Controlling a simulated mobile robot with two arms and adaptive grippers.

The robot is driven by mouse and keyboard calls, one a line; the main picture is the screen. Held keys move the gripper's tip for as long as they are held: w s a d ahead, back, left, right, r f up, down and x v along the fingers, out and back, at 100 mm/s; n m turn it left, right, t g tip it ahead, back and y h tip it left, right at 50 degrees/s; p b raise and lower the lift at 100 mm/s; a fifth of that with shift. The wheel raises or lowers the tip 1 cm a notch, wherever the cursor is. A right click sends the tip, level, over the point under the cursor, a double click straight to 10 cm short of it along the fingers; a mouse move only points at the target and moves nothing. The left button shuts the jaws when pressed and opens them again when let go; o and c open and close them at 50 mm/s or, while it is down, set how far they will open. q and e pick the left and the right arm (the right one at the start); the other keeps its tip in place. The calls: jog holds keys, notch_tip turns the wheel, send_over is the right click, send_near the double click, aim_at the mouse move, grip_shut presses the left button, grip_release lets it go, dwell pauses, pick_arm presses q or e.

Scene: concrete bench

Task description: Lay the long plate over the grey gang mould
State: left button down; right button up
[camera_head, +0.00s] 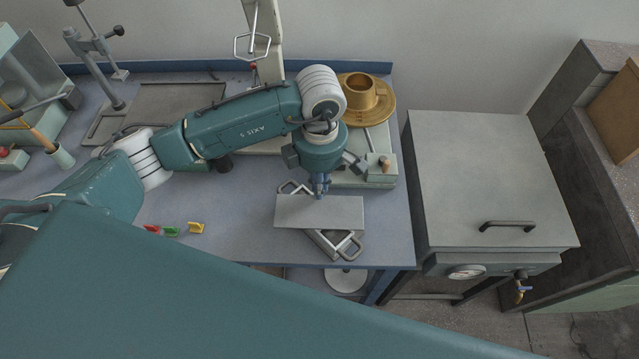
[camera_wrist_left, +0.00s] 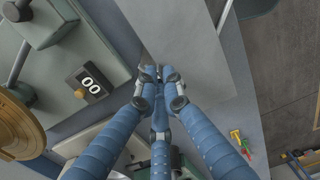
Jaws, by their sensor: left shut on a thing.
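The long plate (camera_head: 335,212) is a flat grey rectangle near the front right of the bench; it also shows in the left wrist view (camera_wrist_left: 190,35). The grey gang mould (camera_head: 325,240) lies under it, set slantwise to it. The mould's loop handles stick out at the back left and front right, and the plate hides its middle. My left gripper (camera_head: 320,192) is shut on the plate's back edge; its fingertips (camera_wrist_left: 160,76) show there in the wrist view. I cannot tell whether plate and mould touch. My right gripper is not in view.
A pale-green scale (camera_head: 345,175) with a brass bowl (camera_head: 362,92) stands behind the plate. Small coloured clips (camera_head: 195,228) lie to the left. A grey lidded cabinet (camera_head: 490,180) stands right of the bench. The bench's front edge is close to the mould.

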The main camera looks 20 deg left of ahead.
pick_arm(q)
jog(key=shift+f+b, duration=0.4)
jog(key=shift+b, duration=0.05)
jog(key=c, duration=1.9)
grip_release()
jog(key=shift+r, duration=0.1)
jog(key=shift+r+p, duration=0.2)
jog(key=shift+p, duration=0.15)
notch_tip(320, 180, up, 12)
jog(key=b, duration=0.3)
jog(key=shift+r, duration=0.2)
